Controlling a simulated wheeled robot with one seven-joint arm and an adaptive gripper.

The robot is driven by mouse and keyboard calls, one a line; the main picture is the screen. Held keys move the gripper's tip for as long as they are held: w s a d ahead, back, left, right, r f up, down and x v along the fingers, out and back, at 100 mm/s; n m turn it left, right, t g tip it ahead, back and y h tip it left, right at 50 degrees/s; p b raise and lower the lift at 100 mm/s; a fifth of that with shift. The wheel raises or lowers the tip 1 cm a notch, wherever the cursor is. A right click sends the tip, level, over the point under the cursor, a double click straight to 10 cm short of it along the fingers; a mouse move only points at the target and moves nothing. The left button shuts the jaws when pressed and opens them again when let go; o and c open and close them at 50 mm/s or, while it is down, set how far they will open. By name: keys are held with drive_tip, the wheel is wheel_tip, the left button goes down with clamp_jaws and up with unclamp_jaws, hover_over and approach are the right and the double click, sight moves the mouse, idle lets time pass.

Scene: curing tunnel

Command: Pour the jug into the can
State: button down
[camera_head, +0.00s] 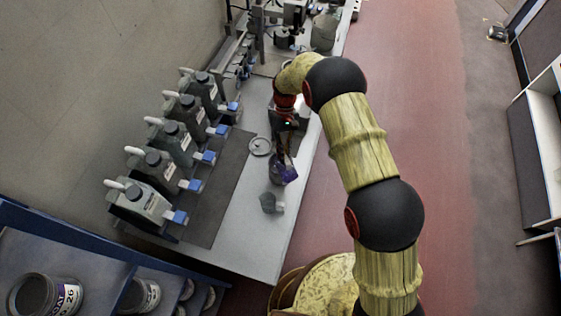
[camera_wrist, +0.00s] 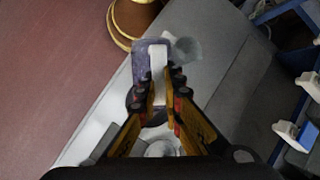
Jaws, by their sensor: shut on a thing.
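The purple jug (camera_head: 286,174) is in my gripper (camera_head: 285,150), over the pale bench near its right edge. In the wrist view, my gripper (camera_wrist: 166,88) is shut on the pale, strip-like handle of the jug (camera_wrist: 139,66). I cannot tell how far the jug is tilted, and its contents do not show. A round grey open can or lid (camera_head: 260,146) is on the bench just left of my gripper; I cannot tell which.
Several grey containers with blue-tipped taps (camera_head: 167,171) line the bench's left side beside a dark mat (camera_head: 217,190). A blue shelf (camera_head: 60,232) with labelled cans (camera_head: 48,295) is at lower left. Equipment (camera_head: 290,15) stands at the far end. Red floor is clear at right.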

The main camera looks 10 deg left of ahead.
sight(287, 160)
drive_tip(key=s+t+p, duration=0.1)
drive_tip(key=s+d+t+y, duration=0.1)
drive_tip(key=shift+s+d+f+p, duration=0.1)
drive_tip(key=shift+s+d+p, duration=0.15)
drive_tip(key=shift+s+p, duration=0.1)
drive_tip(key=shift+s+d+f+t+y, duration=0.25)
drive_tip(key=shift+s+f+t+y, duration=0.1)
drive_tip(key=shift+f+t, duration=0.25)
drive_tip(key=shift+s+d+f+t+y, duration=0.1)
drive_tip(key=shift+s+d+t+y, duration=0.15)
drive_tip(key=shift+s, duration=0.25)
drive_tip(key=shift+s+d+f+t, duration=0.15)
drive_tip(key=shift+s+d, duration=0.15)
drive_tip(key=shift+s, duration=0.15)
drive_tip(key=shift+s+d+r+t, duration=0.1)
drive_tip(key=shift+s+r+t, duration=0.1)
drive_tip(key=shift+t, duration=0.2)
drive_tip(key=shift+s+d+f+t+y+b, duration=0.15)
drive_tip(key=shift+s+t+y+b, duration=0.2)
drive_tip(key=shift+b, duration=0.5)
drive_tip(key=b, duration=0.3)
drive_tip(key=shift+s+d+f+n+t+y, duration=0.1)
drive_tip(key=shift+d+f+n+t+y, duration=0.05)
drive_tip(key=shift+f+n+t+y, duration=0.15)
drive_tip(key=b, duration=0.2)
drive_tip(key=t+b, duration=0.1)
drive_tip(key=b, duration=0.2)
drive_tip(key=shift+s+d+f, duration=0.15)
drive_tip(key=shift+s+f, duration=0.15)
drive_tip(key=shift+f, duration=0.05)
